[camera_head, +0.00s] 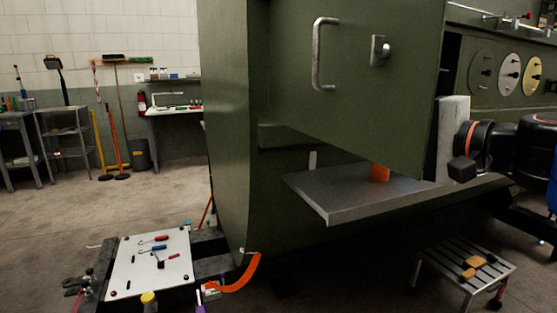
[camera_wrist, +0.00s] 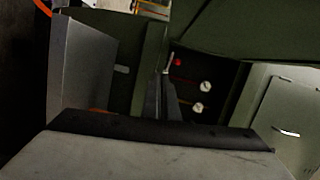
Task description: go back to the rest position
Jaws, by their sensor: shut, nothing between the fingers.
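My gripper (camera_wrist: 167,75) shows in the wrist view as narrow dark fingers close together, rising from behind a black bar across the bottom. They are shut and empty. In the head view my arm comes in from the right edge, and the gripper itself is hidden there behind the open green door (camera_head: 350,85). In the wrist view dark green panels stand around the fingers, with a dark recess (camera_wrist: 190,75) holding small round white dials and a red spot behind them.
A step stool (camera_head: 465,262) with orange-brown pieces stands on the floor at right. A white tool board (camera_head: 150,262) is at lower left. The floor at left is open.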

